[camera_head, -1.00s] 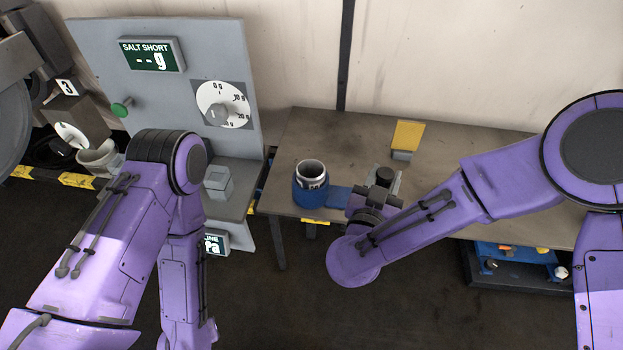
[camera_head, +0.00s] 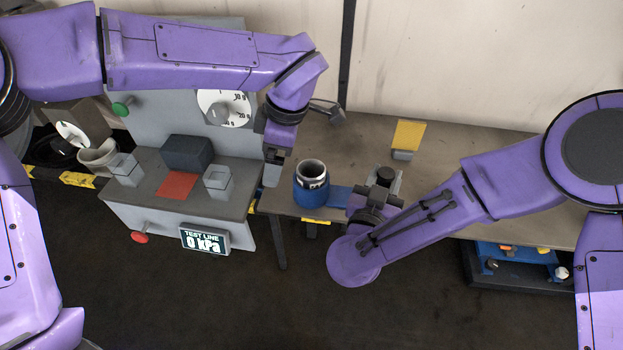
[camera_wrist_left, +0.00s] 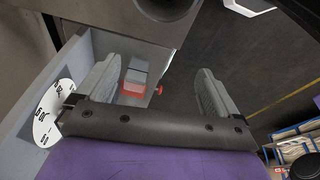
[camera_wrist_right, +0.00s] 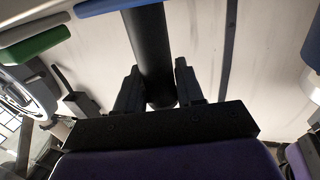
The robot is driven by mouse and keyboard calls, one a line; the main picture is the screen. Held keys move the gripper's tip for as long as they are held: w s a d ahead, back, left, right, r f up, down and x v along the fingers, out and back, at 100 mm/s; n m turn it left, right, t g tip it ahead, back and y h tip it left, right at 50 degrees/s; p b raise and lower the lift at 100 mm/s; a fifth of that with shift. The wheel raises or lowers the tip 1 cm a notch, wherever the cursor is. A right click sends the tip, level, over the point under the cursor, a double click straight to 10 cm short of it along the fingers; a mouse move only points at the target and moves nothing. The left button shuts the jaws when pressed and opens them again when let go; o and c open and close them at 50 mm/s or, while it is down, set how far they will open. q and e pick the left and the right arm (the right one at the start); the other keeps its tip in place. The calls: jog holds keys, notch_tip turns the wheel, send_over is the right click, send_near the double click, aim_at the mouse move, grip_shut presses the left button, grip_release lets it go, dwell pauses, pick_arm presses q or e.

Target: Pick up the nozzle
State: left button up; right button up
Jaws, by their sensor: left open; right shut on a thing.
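I cannot tell for certain which part is the nozzle. A blue round holder (camera_head: 310,190) with a pale grey ring and dark opening (camera_head: 312,170) stands at the table's left end. My left gripper (camera_head: 272,178) points down just left of it, at the table's edge; its fingers are spread and empty in the left wrist view (camera_wrist_left: 160,90). My right gripper (camera_head: 382,188) is right of the holder, its fingertips hard to see from the head. In the right wrist view it is shut on a thick dark cylinder (camera_wrist_right: 152,50).
A grey machine with a dial (camera_head: 222,108), a red square (camera_head: 176,185), clear cubes and a test line display (camera_head: 203,239) stands at left. A yellow-topped block (camera_head: 408,135) is at the back of the table (camera_head: 470,150). The table's back right is clear.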

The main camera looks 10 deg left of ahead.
aim_at(311, 168)
pick_arm(q)
jog(key=w+d+r+h, duration=0.2)
jog(key=d+r+h, duration=0.1)
jog(key=d+r, duration=0.45)
jog(key=shift+n, duration=0.3)
jog(key=f, duration=0.7)
jog(key=a+f, duration=0.1)
jog(key=f, duration=0.3)
jog(key=shift+f, duration=0.2)
jog(key=c, duration=1.5)
